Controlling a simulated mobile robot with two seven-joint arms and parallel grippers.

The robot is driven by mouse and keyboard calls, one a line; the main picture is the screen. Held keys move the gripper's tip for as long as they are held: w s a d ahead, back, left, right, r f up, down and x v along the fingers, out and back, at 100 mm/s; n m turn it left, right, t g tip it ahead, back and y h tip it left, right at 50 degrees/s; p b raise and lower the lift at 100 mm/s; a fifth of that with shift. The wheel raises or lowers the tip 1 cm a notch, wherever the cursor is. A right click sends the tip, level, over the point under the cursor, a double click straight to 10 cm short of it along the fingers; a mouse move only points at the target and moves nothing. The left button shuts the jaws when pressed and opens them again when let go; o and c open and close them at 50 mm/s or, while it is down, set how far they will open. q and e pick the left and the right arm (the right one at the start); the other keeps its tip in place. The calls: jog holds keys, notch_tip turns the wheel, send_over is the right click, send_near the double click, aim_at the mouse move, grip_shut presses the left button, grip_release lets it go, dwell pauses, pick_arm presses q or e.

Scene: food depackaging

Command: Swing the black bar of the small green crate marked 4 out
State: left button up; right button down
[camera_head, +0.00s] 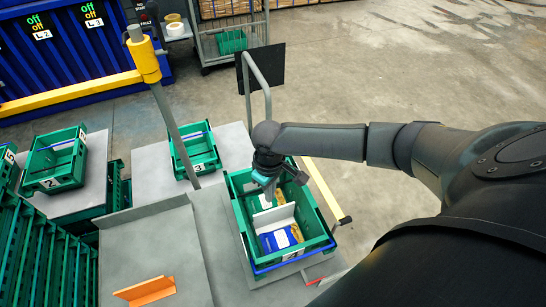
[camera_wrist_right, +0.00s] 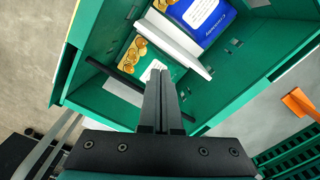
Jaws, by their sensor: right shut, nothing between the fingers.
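The small green crate marked 4 (camera_head: 321,240) stands on a grey table right of centre in the head view. My right gripper (camera_head: 268,195) is over its far part, pointing down. In the right wrist view the right gripper (camera_wrist_right: 159,72) is shut and empty. A thin black bar (camera_wrist_right: 106,74) runs across the crate's inside near the green wall (camera_wrist_right: 225,85), passing behind or beside the fingers. I cannot tell whether the fingers touch it. In the head view the arm and gripper cover that end of the crate. My left gripper is not in view.
The crate holds a blue packet (camera_head: 277,240), a white divider and golden food pieces (camera_head: 297,233). Crates marked 3 (camera_head: 197,157) and 2 (camera_head: 54,165) stand further left. A grey post (camera_head: 176,130) and a yellow bar (camera_head: 325,188) flank the crate. An orange angle piece (camera_head: 147,291) lies front left.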

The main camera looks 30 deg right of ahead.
jog(key=shift+w+d, duration=0.15)
jog(key=shift+w, duration=0.3)
jog(key=shift+r, duration=0.15)
jog(key=shift+w+d+r+p, duration=0.1)
jog(key=shift+w+r+p, duration=0.3)
jog(key=shift+r+p, duration=0.15)
jog(key=shift+w, duration=0.1)
dwell(0.4)
